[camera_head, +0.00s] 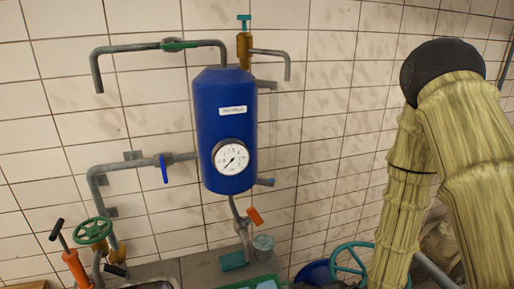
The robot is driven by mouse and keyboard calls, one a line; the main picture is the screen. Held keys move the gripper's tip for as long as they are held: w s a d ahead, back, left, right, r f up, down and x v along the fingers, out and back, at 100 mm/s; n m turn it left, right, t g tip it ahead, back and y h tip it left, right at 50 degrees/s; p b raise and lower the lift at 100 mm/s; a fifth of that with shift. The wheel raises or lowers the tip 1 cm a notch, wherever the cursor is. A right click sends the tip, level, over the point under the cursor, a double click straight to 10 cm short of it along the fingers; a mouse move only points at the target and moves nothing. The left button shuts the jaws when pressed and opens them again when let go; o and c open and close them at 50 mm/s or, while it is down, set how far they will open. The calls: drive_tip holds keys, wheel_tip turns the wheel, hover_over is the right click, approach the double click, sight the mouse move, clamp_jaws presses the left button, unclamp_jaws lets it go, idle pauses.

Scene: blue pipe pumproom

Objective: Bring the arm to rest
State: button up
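My arm (450,150) fills the right side of the head view. It wears a yellowish sleeve and bends at a dark rounded joint (440,67) near the top. One section runs down from the joint toward the bottom edge, and a thicker section leaves at the lower right. My gripper does not show in this view, so its fingers and anything in them are hidden.
A blue tank (224,115) with a round gauge (231,157) hangs on the tiled wall, with grey pipes around it. A green handwheel (92,231) and an orange tool (76,270) are at lower left. A teal wheel (350,262) stands beside my arm.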

drive_tip(key=s+d+f+n+g+h+b, duration=0.1)
drive_tip(key=s+d+f+g+h, duration=0.25)
drive_tip(key=s+f, duration=0.85)
drive_tip(key=s+d+f+n+g+h, duration=0.15)
drive_tip(key=s+d+f+h, duration=0.3)
drive_tip(key=s+f, duration=0.7)
wheel_tip(320, 180, down, 12)
drive_tip(key=s+b, duration=0.2)
drive_tip(key=b, duration=1.2)
drive_tip(key=shift+s+d+m+g, duration=0.3)
drive_tip(key=shift+s+m, duration=0.1)
drive_tip(key=shift+m, duration=0.05)
drive_tip(key=shift+r, duration=0.1)
